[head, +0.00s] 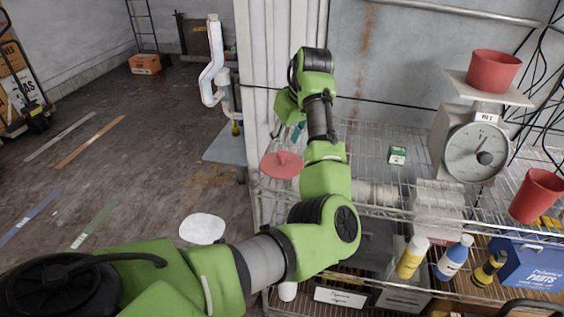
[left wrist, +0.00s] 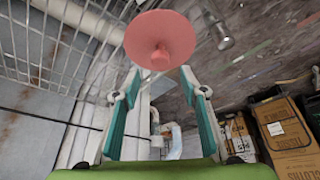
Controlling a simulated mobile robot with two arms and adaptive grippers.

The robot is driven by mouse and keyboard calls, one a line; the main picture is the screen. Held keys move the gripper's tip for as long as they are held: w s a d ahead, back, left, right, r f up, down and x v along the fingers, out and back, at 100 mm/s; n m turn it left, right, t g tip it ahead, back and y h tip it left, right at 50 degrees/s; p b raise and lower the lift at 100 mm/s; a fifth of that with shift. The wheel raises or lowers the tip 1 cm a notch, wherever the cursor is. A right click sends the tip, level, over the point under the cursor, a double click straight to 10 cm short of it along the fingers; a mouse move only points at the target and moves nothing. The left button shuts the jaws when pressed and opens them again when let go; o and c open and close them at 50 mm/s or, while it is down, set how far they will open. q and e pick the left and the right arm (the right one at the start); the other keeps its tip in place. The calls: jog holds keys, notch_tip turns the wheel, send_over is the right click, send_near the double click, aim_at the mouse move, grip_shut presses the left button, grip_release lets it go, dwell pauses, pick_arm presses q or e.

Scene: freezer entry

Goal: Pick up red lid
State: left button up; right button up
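The red lid (head: 281,165) is a round disc with a small knob. In the head view it is at the left end of the wire shelf, just below my left gripper (head: 297,131). My left gripper's teal fingers are partly hidden by my own arm there. In the left wrist view the lid (left wrist: 160,38) is just beyond the fingertips, its knob facing the camera. The left gripper (left wrist: 161,72) is open, with nothing between its fingers. My right gripper is not in view.
A scale (head: 476,145) bears a red pot (head: 494,71); another red pot (head: 537,195) stands at right. A small green box (head: 397,155) is on the wire shelf. Bottles (head: 412,257) stand lower down. A white post (head: 255,90) stands left of the shelf.

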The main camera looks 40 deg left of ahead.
aim_at(282, 153)
pick_arm(q)
jog(key=x, duration=0.1)
jog(key=p+x, duration=0.1)
jog(key=x, duration=0.1)
jog(key=shift+s+d+f, duration=0.15)
jog(key=shift+f, duration=0.05)
jog(key=x, duration=0.2)
jog(key=shift+f+p, duration=0.25)
jog(key=shift+p, duration=0.05)
jog(key=shift+f, duration=0.45)
jog(key=c, duration=1)
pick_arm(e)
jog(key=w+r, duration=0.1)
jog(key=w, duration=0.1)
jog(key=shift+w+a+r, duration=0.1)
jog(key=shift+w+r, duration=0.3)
